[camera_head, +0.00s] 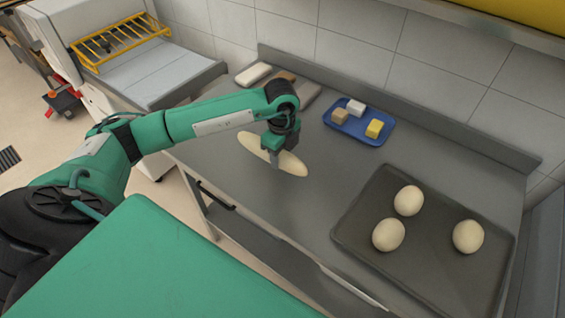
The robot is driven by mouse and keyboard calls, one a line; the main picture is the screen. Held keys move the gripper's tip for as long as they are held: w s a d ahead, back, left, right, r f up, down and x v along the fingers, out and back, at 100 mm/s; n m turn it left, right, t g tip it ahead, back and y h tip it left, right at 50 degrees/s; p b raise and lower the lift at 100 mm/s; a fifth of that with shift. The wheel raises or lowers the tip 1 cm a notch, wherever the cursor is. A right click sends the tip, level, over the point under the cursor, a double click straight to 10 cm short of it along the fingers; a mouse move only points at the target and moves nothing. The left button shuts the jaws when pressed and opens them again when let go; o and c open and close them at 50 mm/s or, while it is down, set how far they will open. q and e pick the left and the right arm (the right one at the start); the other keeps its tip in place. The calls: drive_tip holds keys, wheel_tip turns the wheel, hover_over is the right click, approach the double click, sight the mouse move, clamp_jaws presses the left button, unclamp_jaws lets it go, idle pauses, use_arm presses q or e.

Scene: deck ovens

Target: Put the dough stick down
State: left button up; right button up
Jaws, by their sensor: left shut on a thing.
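The dough stick (294,165) is a pale, long piece with tapered ends. It is over the grey steel counter, left of the dark tray. My left gripper (275,162) comes down on its middle from above and is shut on it. The gripper hides part of the stick's middle. I cannot tell whether the stick touches the counter or is just above it. My right gripper is not in view.
A dark tray (365,237) with three round dough pieces lies at right. A blue tray (384,133) with small blocks stands behind. Several long pieces, one of them white (253,74), lie by the back wall. Bare counter (310,200) surrounds the stick.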

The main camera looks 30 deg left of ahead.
sight(281, 174)
use_arm(q)
drive_tip(key=shift+f, duration=0.65)
wheel_tip(281, 174, down, 4)
drive_tip(key=shift+p, duration=0.55)
drive_tip(key=shift+f, duration=0.1)
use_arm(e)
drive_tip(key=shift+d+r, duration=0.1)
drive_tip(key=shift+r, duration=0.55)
use_arm(q)
drive_tip(key=shift+f, duration=0.15)
drive_tip(key=o, duration=1.1)
drive_tip(key=shift+c, duration=0.2)
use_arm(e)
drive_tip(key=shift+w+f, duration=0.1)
